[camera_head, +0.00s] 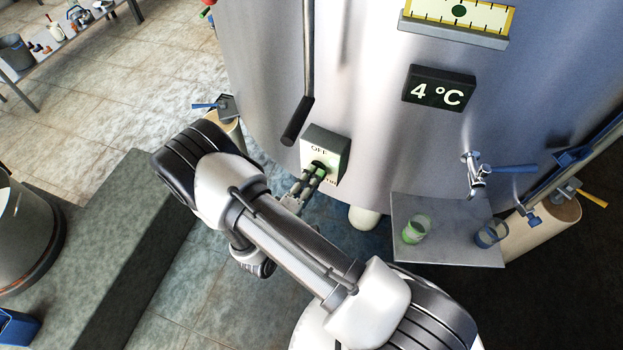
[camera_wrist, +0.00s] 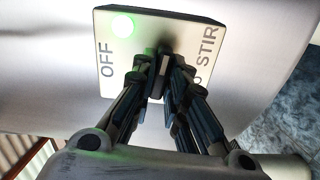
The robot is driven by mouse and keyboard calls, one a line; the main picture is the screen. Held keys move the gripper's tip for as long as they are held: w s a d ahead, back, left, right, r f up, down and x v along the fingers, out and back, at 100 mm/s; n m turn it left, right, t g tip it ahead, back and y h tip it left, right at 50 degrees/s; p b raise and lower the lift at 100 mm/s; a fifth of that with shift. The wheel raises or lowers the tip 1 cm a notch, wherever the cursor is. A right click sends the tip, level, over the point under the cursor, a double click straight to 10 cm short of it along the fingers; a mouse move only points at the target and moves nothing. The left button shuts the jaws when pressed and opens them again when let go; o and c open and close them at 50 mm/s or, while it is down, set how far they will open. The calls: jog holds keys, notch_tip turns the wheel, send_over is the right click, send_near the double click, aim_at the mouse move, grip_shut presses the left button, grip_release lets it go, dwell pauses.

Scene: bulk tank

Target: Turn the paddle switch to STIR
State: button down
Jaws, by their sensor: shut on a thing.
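The switch box (camera_head: 338,143) is a pale square plate on the front of the steel tank. In the wrist view its plate (camera_wrist: 115,70) reads OFF on the left and STIR on the right, with letters before STIR partly covered by a finger. A green light (camera_wrist: 122,25) glows near OFF. My gripper (camera_head: 316,172) is at the plate, and in the wrist view its fingers (camera_wrist: 162,82) are closed together on the dark paddle switch (camera_wrist: 164,60). The fingers hide most of the paddle, so I cannot tell its exact setting.
A dark-handled lever (camera_head: 297,121) hangs just left of the box. A 4 °C display (camera_head: 438,88) and a tap with a blue handle (camera_head: 476,172) are on the tank to the right. A shelf (camera_head: 450,240) below holds a green cup (camera_head: 416,229). A stone ledge (camera_head: 120,235) lies left.

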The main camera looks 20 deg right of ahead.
jog(key=shift+m, duration=0.5)
jog(key=c, duration=1.6)
grip_release()
jog(key=v, duration=1.2)
